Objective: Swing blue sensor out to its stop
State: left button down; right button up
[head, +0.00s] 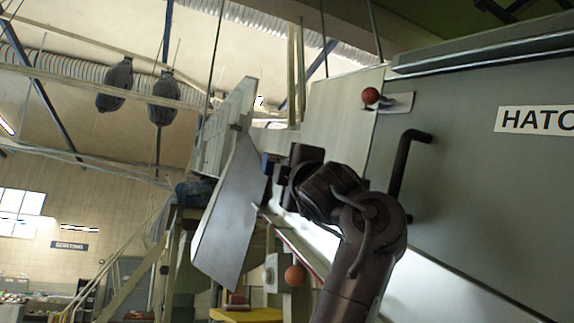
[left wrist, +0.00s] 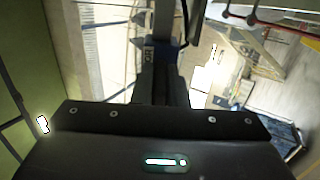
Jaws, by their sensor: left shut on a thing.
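The blue sensor (head: 267,161) shows as a small dark blue piece at my left gripper's tips in the head view, mostly hidden. In the left wrist view a blue part of the sensor (left wrist: 148,51) with pale marking shows between the dark fingers. My left gripper (head: 274,171) reaches up from the bottom of the head view and is shut on it. The fingers also show in the left wrist view (left wrist: 158,70). The sensor's mount and stop cannot be made out. My right gripper is in neither view.
A large grey panel (head: 480,190) with a HATC label fills the right, with a black bar handle (head: 404,165) and a red knob (head: 370,95) close to my arm. A tilted grey plate (head: 230,215) stands just left of the gripper. An orange ball (head: 294,275) is below.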

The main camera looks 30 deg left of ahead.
pick_arm(q)
jog(key=shift+s+r, duration=0.1)
jog(key=shift+r, duration=0.15)
jog(key=c, duration=1.9)
grip_release()
jog(key=o, duration=0.5)
jog(key=shift+w+d+f+t, duration=0.1)
jog(key=shift+w+f+t, duration=0.1)
jog(key=shift+w+t, duration=0.15)
jog(key=shift+c, duration=0.2)
jog(key=shift+s, duration=0.15)
